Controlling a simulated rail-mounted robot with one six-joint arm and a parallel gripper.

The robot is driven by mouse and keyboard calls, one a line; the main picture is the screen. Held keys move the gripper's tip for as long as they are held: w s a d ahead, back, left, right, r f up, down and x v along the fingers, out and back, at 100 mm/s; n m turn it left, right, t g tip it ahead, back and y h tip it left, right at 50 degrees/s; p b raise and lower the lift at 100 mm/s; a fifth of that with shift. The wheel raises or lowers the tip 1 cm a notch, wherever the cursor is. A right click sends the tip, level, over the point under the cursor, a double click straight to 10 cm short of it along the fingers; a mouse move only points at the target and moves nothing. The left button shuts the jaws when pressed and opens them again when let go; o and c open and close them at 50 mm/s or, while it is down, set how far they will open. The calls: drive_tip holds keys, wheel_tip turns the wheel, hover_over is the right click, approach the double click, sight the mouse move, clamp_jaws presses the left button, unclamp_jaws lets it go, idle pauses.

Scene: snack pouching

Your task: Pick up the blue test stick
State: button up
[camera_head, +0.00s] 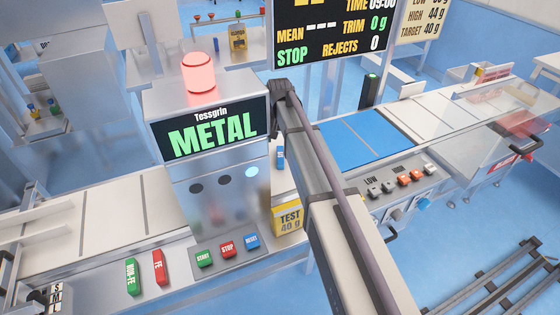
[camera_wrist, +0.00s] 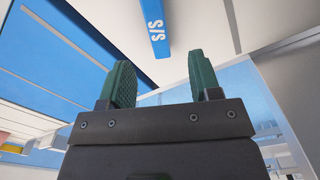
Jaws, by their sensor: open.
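The blue test stick (camera_wrist: 159,25), marked S/S, lies on a pale surface in the wrist view, beyond my fingertips and about in line with the gap between them. In the head view, a small blue stick (camera_head: 281,157) shows between the metal detector and my arm. My gripper (camera_wrist: 162,76) is open, with two green ribbed fingers apart and nothing between them. The stick and the fingers look apart. My gripper is not clearly visible in the head view, where my arm blocks part of the line.
The metal detector (camera_head: 216,158) with a red lamp stands left of my arm. A green stick (camera_head: 132,277) and a red stick (camera_head: 159,267) lie on the front ledge. A yellow TEST 40 g block (camera_head: 288,219) stands by the arm. A blue belt (camera_head: 352,142) runs right.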

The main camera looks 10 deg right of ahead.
sight(280, 154)
drive_tip(key=f+b, duration=0.7)
drive_tip(key=f, duration=0.2)
drive_tip(key=shift+d+f+b, duration=0.2)
drive_tip(key=shift+b, duration=0.2)
drive_tip(key=shift+r, duration=0.25)
clamp_jaws()
drive_tip(key=shift+r+p, duration=0.1)
drive_tip(key=shift+p, duration=0.25)
wheel_tip(280, 154, up, 10)
drive_tip(key=p, duration=0.9)
drive_tip(key=shift+p, duration=0.4)
